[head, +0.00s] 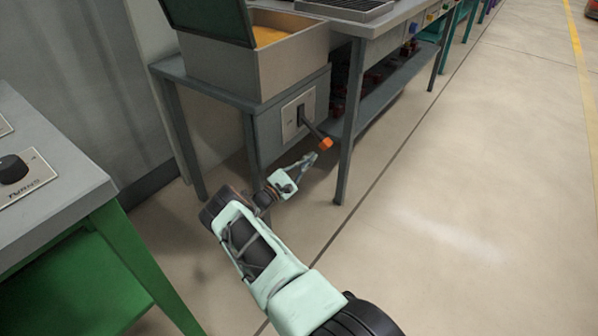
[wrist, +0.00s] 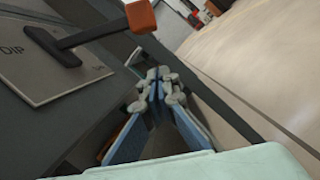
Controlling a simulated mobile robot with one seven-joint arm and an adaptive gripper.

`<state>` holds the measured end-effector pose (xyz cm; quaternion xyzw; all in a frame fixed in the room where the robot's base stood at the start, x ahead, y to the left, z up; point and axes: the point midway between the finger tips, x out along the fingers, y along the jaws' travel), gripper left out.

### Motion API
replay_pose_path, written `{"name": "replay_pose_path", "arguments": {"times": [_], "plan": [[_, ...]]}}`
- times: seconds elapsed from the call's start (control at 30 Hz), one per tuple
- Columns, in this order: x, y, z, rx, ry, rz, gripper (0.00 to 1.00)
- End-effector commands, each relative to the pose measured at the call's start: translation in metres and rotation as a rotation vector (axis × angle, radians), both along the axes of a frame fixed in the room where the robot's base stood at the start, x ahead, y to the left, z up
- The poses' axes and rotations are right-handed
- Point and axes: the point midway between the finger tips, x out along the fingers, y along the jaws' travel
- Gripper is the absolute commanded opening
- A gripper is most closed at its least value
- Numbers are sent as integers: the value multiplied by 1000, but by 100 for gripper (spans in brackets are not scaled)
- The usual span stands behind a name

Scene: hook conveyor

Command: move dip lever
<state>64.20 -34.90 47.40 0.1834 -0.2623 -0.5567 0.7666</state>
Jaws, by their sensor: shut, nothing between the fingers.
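The dip lever is a dark bar (head: 312,128) with an orange end (head: 326,144). It sticks out from a light plate (head: 290,122) on the side of a grey cabinet and slopes down to the right. In the wrist view the orange end (wrist: 140,15) is at the top, and the plate (wrist: 50,70) reads "DIP". My gripper (head: 313,156) is just below and left of the orange end in the head view. In the wrist view its fingertips (wrist: 158,73) are together and empty, below the orange end in the picture.
A grey bin (head: 262,72) with orange contents and a green lid (head: 208,18) stands above the lever. A table leg (head: 348,120) stands close right of the lever. A bench with a dark knob (head: 12,168) is at left. Open floor (head: 470,200) lies to the right.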

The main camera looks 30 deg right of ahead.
Motion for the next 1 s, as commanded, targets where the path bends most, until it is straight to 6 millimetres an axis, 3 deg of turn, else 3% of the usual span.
{"name": "replay_pose_path", "arguments": {"times": [0.4,1.0], "plan": [[-18,-11,30,0,1,-2,0],[-22,-11,35,-2,4,0,0]]}}
